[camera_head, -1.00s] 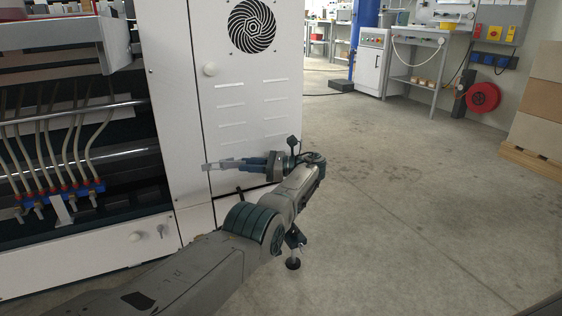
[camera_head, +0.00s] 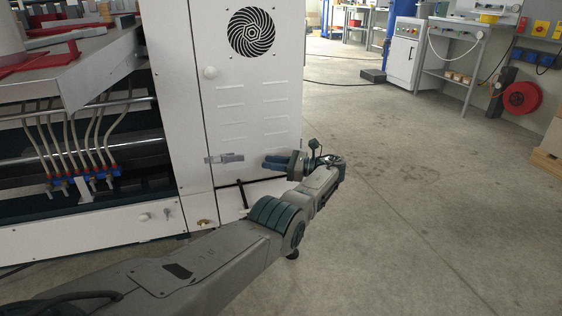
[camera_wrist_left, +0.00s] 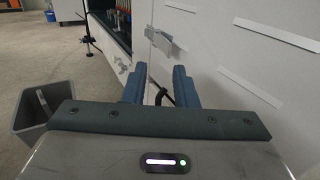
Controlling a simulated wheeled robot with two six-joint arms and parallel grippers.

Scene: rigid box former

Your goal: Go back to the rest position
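My left gripper (camera_head: 266,162) is beside the white machine cabinet (camera_head: 240,118), its blue fingers pointing left. In the left wrist view, the two fingers stand apart with nothing between them, so this gripper (camera_wrist_left: 160,80) is open and empty. A light grey handle (camera_head: 224,158) on the cabinet front lies just beyond the fingertips, with a visible gap. The handle also shows ahead of the fingers in the left wrist view (camera_wrist_left: 158,42). My right gripper is not in view.
Machine hoses (camera_head: 95,140) and a red-edged table (camera_head: 70,72) are at the left. A grey bin (camera_wrist_left: 32,110) shows left of the gripper in the wrist view. Open concrete floor (camera_head: 420,200) lies to the right. Workbenches and a red reel (camera_head: 521,98) are farther back.

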